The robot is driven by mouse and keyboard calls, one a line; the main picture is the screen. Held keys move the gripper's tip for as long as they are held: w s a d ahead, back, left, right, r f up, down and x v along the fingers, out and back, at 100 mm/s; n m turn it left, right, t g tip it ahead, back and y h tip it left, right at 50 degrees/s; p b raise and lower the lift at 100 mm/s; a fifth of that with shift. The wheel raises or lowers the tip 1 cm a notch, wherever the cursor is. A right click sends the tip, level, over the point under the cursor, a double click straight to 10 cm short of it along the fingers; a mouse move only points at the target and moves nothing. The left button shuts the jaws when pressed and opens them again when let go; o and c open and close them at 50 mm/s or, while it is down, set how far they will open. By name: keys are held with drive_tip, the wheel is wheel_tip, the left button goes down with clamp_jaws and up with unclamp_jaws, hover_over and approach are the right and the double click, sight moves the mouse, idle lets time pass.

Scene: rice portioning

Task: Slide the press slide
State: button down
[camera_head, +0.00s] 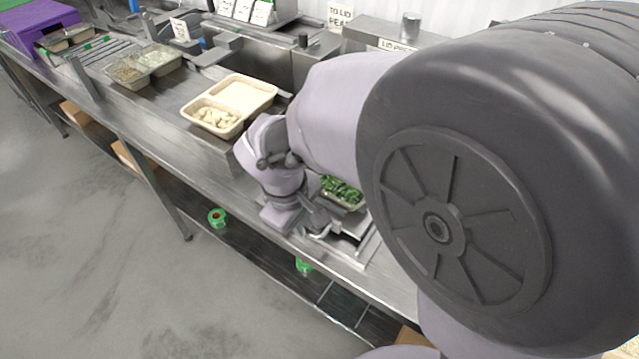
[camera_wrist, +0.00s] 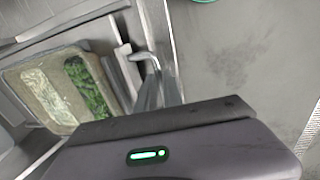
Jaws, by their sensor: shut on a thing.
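The press slide is a metal tray frame (camera_wrist: 101,36) at the table's front edge. A bent metal handle (camera_wrist: 146,57) sticks out from it in the wrist view. My gripper (camera_wrist: 158,88) is shut on this handle; its fingertips are partly hidden. In the head view my gripper (camera_head: 318,232) is at the table's front edge, beside the slide. A beige food tray (camera_wrist: 58,122) with a white filling and green vegetables (camera_wrist: 88,88) sits in the slide. In the head view the greens (camera_head: 342,189) show behind my wrist, and my arm hides much of the slide.
A beige tray (camera_head: 262,82) with pale pieces in one compartment stands on the steel table to the left. Another filled tray (camera_head: 170,72) and a purple box (camera_head: 38,22) are farther left. A press housing (camera_head: 372,33) stands behind. The floor (camera_head: 110,270) in front is open.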

drive_tip(key=shift+s+a, duration=0.4)
drive_tip(key=shift+s, duration=0.2)
drive_tip(key=shift+s+a, duration=0.35)
drive_tip(key=shift+s, duration=0.2)
drive_tip(key=c, duration=1.5)
unclamp_jaws()
drive_tip(key=shift+s+a, duration=0.2)
drive_tip(key=shift+w+d, duration=0.1)
drive_tip(key=s+r+p, duration=0.1)
drive_tip(key=r+p, duration=0.1)
drive_tip(key=r, duration=0.3)
drive_tip(key=s+a+r+p, duration=0.1)
drive_tip(key=r+p, duration=0.2)
drive_tip(key=r, duration=0.3)
drive_tip(key=a+r+p, duration=0.1)
drive_tip(key=r+p, duration=0.1)
drive_tip(key=r, duration=0.4)
drive_tip(key=shift+s, duration=0.4)
